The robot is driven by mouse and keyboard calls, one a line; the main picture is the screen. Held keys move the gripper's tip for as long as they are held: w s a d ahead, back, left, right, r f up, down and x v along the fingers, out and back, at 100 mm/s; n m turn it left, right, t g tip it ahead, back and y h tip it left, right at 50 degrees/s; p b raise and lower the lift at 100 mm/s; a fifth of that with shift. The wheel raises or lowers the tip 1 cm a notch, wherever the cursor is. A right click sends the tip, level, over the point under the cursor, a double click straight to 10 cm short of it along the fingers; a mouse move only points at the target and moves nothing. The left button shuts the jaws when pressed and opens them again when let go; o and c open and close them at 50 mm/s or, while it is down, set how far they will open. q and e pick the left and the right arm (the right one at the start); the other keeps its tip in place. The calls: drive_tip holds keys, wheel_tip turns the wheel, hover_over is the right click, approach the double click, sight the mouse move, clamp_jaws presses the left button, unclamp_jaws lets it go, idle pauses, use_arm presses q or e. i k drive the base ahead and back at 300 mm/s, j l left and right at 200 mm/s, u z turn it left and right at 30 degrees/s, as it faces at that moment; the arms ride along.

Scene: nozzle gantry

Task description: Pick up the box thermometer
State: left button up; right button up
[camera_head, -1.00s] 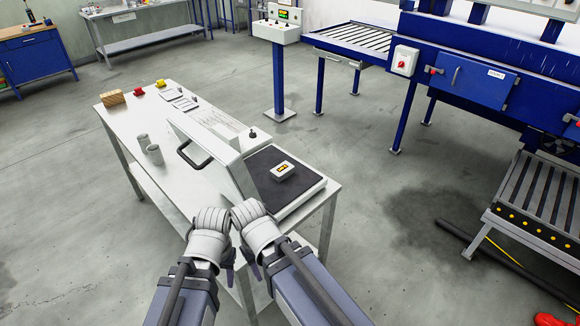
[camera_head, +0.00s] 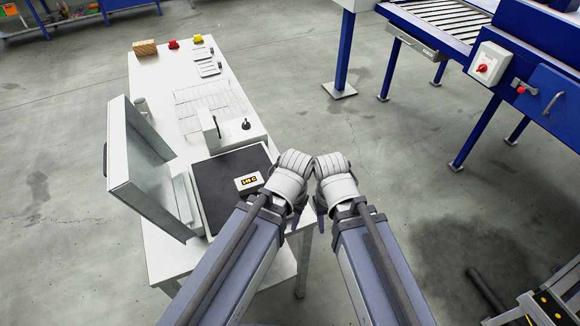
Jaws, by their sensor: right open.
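The box thermometer (camera_head: 249,182) is a small white box with a yellow and black display on top. It lies on a black square pad (camera_head: 222,193) at the near end of the white table. My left gripper (camera_head: 296,212) is just right of the thermometer and apart from it; its fingers are largely hidden by its wrist. My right gripper (camera_head: 321,215) is further right, beside the left one, past the table's right edge. It is open and empty. Neither gripper touches the thermometer.
A raised white lid (camera_head: 140,165) stands along the pad's left side. Behind the pad are a small upright white part (camera_head: 209,128) and a black knob (camera_head: 246,124). A wooden block (camera_head: 145,47) and red and yellow pieces are at the table's far end.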

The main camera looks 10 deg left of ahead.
sight(249, 184)
drive_tip(key=i+l, duration=0.15)
drive_tip(key=l, duration=0.2)
drive_tip(key=i+l, duration=0.2)
drive_tip(key=l, duration=0.2)
drive_tip(key=i+l, duration=0.15)
drive_tip(key=l, duration=0.2)
drive_tip(key=i+l, duration=0.15)
drive_tip(key=l, duration=0.2)
drive_tip(key=i+l, duration=0.15)
drive_tip(key=l, duration=0.25)
drive_tip(key=i+l, duration=0.2)
drive_tip(key=l, duration=0.15)
drive_tip(key=i+l+u, duration=0.1)
drive_tip(key=l, duration=0.25)
drive_tip(key=i+l+u, duration=0.1)
drive_tip(key=l, duration=0.25)
drive_tip(key=j+u, duration=0.1)
drive_tip(key=u, duration=0.85)
drive_tip(key=j, duration=0.65)
drive_tip(key=i, duration=0.05)
